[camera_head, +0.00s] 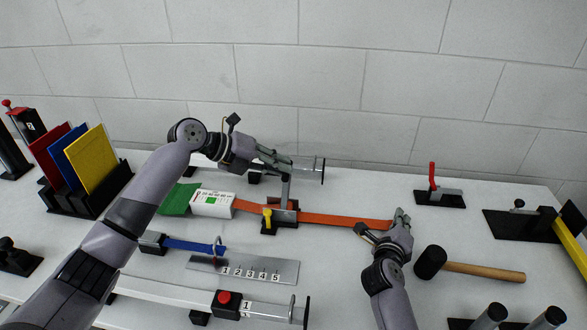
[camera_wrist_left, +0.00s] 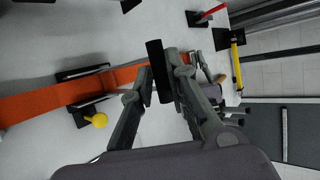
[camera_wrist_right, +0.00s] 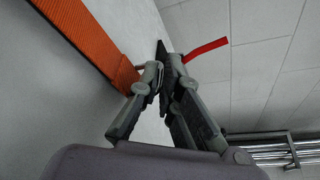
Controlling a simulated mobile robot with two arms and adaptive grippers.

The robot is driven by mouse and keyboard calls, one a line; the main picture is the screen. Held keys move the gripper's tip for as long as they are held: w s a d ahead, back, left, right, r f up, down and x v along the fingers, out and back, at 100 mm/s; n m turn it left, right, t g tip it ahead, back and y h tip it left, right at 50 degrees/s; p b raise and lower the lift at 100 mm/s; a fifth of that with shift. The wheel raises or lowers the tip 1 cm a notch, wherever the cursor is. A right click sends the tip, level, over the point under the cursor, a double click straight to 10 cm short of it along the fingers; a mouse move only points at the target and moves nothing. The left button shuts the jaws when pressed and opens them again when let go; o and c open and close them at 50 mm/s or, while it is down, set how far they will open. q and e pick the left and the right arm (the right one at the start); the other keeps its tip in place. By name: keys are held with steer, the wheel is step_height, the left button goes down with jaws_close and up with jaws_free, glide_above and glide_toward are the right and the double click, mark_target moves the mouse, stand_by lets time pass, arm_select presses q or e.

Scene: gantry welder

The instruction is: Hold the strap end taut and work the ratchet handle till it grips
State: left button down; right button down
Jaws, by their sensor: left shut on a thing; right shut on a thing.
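An orange strap (camera_head: 345,221) runs across the table from a white box (camera_head: 212,204) through the ratchet (camera_head: 283,217) toward the right. The ratchet has a black base, a yellow knob (camera_head: 267,214) and a grey handle (camera_head: 285,190) standing upright. My right gripper (camera_head: 398,216) is shut at the right end of the strap. In the right wrist view the strap (camera_wrist_right: 95,45) reaches its fingertips (camera_wrist_right: 157,75). The strap looks straight.
A mallet (camera_head: 470,268) lies right of my right gripper. A red-handled clamp (camera_head: 436,193) stands behind it. A numbered metal plate (camera_head: 245,270) and a blue strap (camera_head: 195,244) lie in front of the ratchet. Coloured panels (camera_head: 80,160) stand at left.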

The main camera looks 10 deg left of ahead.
arm_select(q)
steer(key=shift+s+a+f+n+h, duration=0.15)
steer(key=shift+a+f+n+h, duration=0.1)
steer(key=shift+a+f+h, duration=0.6)
steer(key=shift+s+a+f+n+h, duration=0.2)
steer(key=shift+a+f+h, duration=0.25)
steer(key=shift+a+f, duration=0.8)
steer(key=shift+d, duration=0.1)
steer(key=c, duration=1.6)
jaws_free()
steer(key=shift+w+d, duration=0.15)
steer(key=shift+d, duration=0.05)
steer(key=shift+o, duration=0.2)
steer(key=v, duration=1.2)
steer(key=shift+r, duration=0.5)
steer(key=shift+a, duration=0.15)
